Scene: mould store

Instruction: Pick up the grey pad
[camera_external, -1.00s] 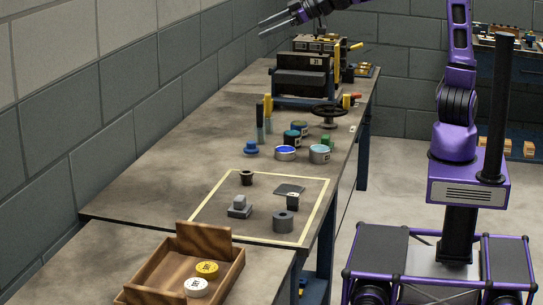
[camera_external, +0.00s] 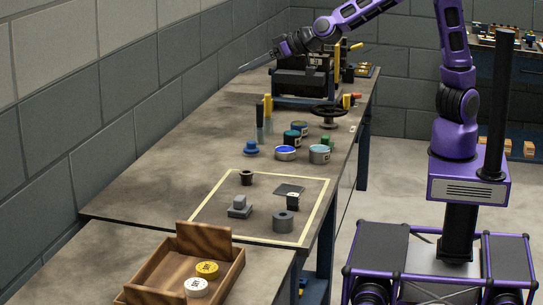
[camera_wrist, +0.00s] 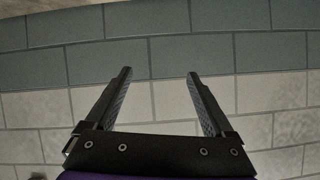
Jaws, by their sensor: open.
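A flat dark grey square pad (camera_external: 289,189) lies inside the yellow-outlined area on the workbench. A small black item with a white label (camera_external: 293,203) is at its near edge; I cannot tell whether they touch. My gripper (camera_external: 243,68) is high over the far part of the bench, near the wall and well away from the pad. In the wrist view my gripper (camera_wrist: 160,78) is open and empty, with only the block wall behind its fingers. The pad is not in the wrist view.
A stepped grey block (camera_external: 239,208), a grey ring (camera_external: 283,223) and a black cup (camera_external: 246,177) share the outlined area. A wooden tray (camera_external: 165,268) holding yellow and white discs is in front.

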